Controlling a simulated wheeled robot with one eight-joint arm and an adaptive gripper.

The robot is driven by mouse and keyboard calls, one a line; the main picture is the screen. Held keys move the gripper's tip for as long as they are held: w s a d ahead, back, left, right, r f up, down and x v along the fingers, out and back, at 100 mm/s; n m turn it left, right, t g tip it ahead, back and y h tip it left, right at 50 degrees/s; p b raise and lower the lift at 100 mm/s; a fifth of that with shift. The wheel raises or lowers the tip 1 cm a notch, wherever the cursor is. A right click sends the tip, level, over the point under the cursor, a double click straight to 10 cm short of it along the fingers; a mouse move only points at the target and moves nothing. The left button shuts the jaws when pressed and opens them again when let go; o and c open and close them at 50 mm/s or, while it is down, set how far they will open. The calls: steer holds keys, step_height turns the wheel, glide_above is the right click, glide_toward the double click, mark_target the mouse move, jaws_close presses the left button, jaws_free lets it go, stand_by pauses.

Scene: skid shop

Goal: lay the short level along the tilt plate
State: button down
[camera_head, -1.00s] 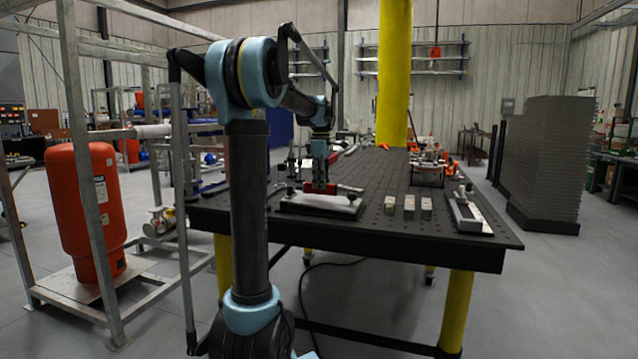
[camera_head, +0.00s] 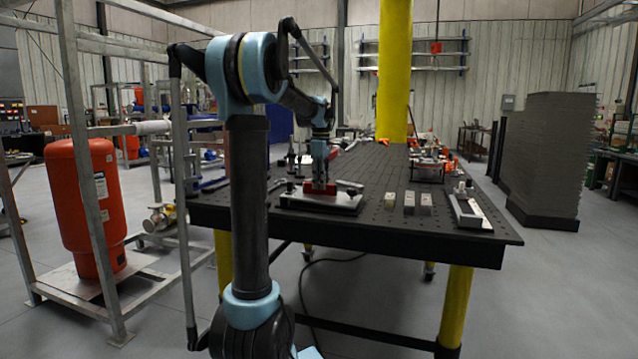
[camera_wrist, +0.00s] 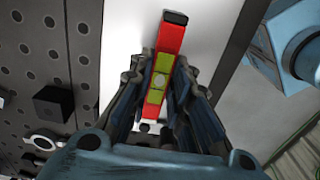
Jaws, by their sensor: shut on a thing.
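The short level is a red bar with yellow-green vials and a black end; it shows in the wrist view (camera_wrist: 174,38). My gripper (camera_wrist: 160,88) is shut on it, with a finger on each side near its middle. The tilt plate (camera_wrist: 207,35) is the pale smooth surface beneath the level. In the head view, my gripper (camera_head: 320,184) points down over the tilt plate (camera_head: 345,205), and the red level (camera_head: 312,189) is low at its top face. The level runs roughly along the plate's length. I cannot tell whether it touches the plate.
The plate stands on a black perforated table (camera_head: 375,170) near its front edge. Several small blocks (camera_head: 409,203) lie to its right, then a fixture with a pale bar (camera_head: 467,212). Black knobs (camera_wrist: 54,103) sit beside the plate in the wrist view.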

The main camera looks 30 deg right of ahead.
steer(key=c, duration=1.4)
jaws_free()
steer(key=shift+o, duration=1.1)
steer(key=shift+r, duration=0.1)
steer(key=shift+r, duration=3.4)
steer(key=shift+a, duration=0.1)
